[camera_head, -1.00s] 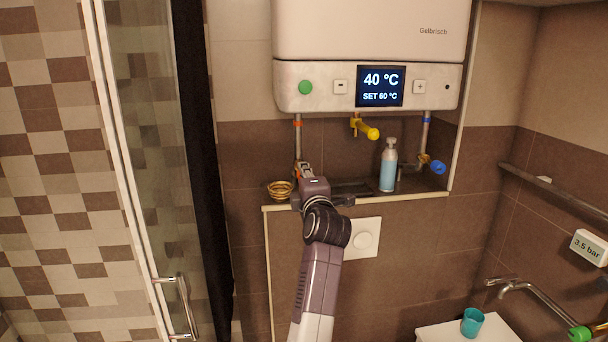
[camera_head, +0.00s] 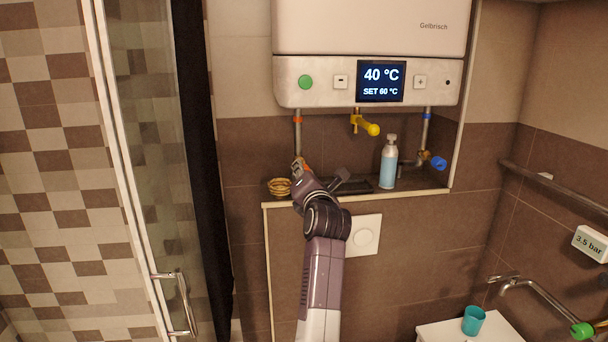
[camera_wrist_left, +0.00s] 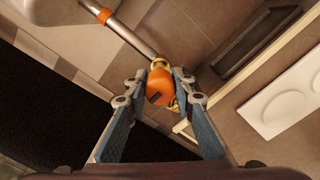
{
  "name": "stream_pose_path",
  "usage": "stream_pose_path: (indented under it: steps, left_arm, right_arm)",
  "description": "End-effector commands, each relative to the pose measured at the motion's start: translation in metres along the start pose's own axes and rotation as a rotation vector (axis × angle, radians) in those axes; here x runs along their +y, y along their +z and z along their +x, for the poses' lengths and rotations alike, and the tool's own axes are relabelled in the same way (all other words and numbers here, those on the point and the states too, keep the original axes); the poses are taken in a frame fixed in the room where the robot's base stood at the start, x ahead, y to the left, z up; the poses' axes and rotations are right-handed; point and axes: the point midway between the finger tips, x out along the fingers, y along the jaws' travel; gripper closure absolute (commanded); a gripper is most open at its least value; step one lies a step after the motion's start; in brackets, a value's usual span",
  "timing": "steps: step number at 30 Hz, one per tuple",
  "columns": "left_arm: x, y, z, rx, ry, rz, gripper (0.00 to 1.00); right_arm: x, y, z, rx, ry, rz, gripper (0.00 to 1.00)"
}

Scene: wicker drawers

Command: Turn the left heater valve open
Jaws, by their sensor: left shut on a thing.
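The left heater valve has an orange knob (camera_wrist_left: 159,87) on a brass fitting, below the pipe with an orange band (camera_head: 298,120) at the heater's left. In the left wrist view my left gripper (camera_wrist_left: 160,80) has its two blue-padded fingers on either side of the knob, shut on it. In the head view my left gripper (camera_head: 299,168) is tilted at the valve and hides most of it. A dark mark shows on the knob's face. The heater (camera_head: 350,88) reads 40 °C, set 60 °C. My right gripper is not in view.
A woven bowl (camera_head: 279,187) stands on the ledge just left of my gripper. A blue bottle (camera_head: 388,165) stands farther right. A yellow valve (camera_head: 372,129) and a blue valve (camera_head: 438,162) are to the right. A glass door (camera_head: 150,150) is at the left.

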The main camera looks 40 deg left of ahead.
Motion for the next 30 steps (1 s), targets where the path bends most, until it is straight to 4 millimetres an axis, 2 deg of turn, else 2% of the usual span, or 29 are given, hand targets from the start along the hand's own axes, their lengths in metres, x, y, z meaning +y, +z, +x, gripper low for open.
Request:
stream_pose_path:
  steps: [17,18,22,30]
  left_arm:
    - [-0.003,-0.0023,0.0,0.006,-0.006,-0.034,1.0]
    - [-0.0031,-0.0023,0.0,0.006,-0.006,-0.034,0.75]
    - [-0.0025,-0.0019,0.0,0.005,-0.005,-0.033,0.6]
    - [-0.001,-0.0007,-0.0002,0.002,-0.002,-0.033,0.59]
  right_arm:
    - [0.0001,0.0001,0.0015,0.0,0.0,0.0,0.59]
    - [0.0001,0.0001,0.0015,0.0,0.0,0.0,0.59]
    - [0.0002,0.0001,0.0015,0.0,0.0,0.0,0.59]
    - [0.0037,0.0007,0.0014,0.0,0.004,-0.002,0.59]
